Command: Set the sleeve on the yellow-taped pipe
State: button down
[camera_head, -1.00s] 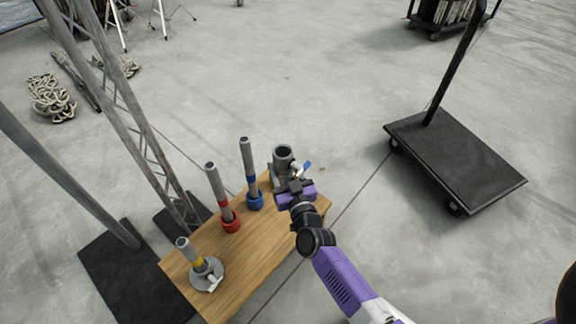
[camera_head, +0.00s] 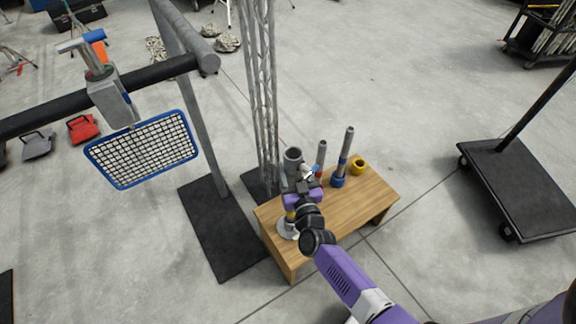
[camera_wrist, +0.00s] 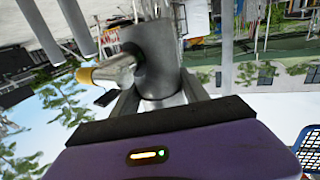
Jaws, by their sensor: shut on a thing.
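My gripper (camera_head: 303,187) is shut on the grey sleeve (camera_head: 293,160), a short open tube with a side stub, held upright above the table's left end.
A red-taped pipe (camera_head: 321,154) and a blue-taped pipe (camera_head: 345,148) stand on the wooden table (camera_head: 355,208), close to the right of my gripper. A lattice truss (camera_head: 263,100) rises behind. A black cart (camera_head: 515,185) stands right.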

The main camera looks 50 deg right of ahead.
aim_at(293, 185)
jog(key=shift+w+a, duration=0.1)
jog(key=shift+a, duration=0.1)
jog(key=shift+a+f+b, duration=0.1)
jog(key=shift+f+b, duration=0.3)
jog(key=shift+b, duration=0.15)
jog(key=shift+f+b, duration=1.75)
jog(key=shift+b, duration=0.1)
jog(key=shift+f+b, duration=1.8)
jog(key=shift+f, duration=0.45)
jog(key=shift+f+b, duration=1.85)
jog(key=shift+f, duration=0.3)
jog(key=shift+f, duration=0.35)
